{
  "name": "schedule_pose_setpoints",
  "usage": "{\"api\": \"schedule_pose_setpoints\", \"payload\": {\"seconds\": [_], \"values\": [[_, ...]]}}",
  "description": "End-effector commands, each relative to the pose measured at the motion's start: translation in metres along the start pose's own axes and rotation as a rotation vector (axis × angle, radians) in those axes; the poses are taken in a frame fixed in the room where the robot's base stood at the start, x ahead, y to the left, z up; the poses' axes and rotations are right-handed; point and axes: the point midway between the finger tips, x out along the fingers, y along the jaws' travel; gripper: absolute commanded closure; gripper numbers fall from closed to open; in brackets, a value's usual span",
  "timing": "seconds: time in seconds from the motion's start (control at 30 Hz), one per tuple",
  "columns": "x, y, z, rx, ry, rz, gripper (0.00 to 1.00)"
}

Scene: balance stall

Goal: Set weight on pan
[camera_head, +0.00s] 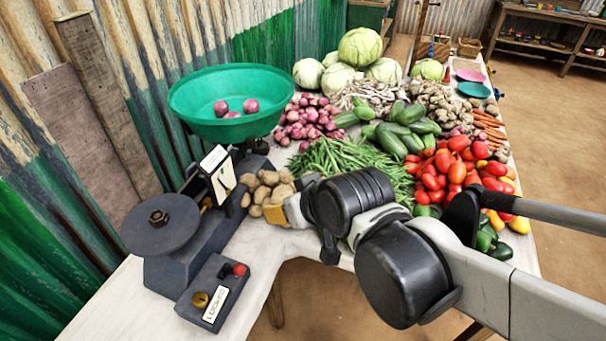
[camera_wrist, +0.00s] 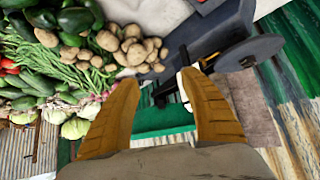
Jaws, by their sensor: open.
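A dark balance scale (camera_head: 185,250) stands at the left of the table. Its flat round weight plate (camera_head: 160,225) has a small brown knob or bolt at its centre; I cannot tell whether that is a weight. The plate also shows in the wrist view (camera_wrist: 258,50). The green pan (camera_head: 222,125) at the far end holds several red onions (camera_head: 251,105). My gripper (camera_wrist: 160,80) has orange-yellow fingers, spread open with nothing held between them. In the head view it is right of the scale, beside the potatoes, partly hidden by my arm.
A dark box (camera_head: 213,290) with a red button, a brass knob and a label sits at the table's front. Potatoes (camera_head: 265,190), green beans (camera_head: 345,160), peppers, cucumbers and cabbages (camera_head: 360,48) crowd the table to the right. A corrugated wall (camera_head: 75,160) stands close on the left.

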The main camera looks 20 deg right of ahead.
Motion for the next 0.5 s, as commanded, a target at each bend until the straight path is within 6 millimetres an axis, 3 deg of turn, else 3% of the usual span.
{"api": "schedule_pose_setpoints", "payload": {"seconds": [0.1, 0.2, 0.5], "values": [[-0.032, 0.032, 0.026, 0.07, -0.08, 0.077, 0.48], [-0.049, 0.045, 0.041, 0.108, -0.124, 0.116, 0.48], [-0.059, 0.052, 0.049, 0.129, -0.148, 0.137, 0.48]]}}
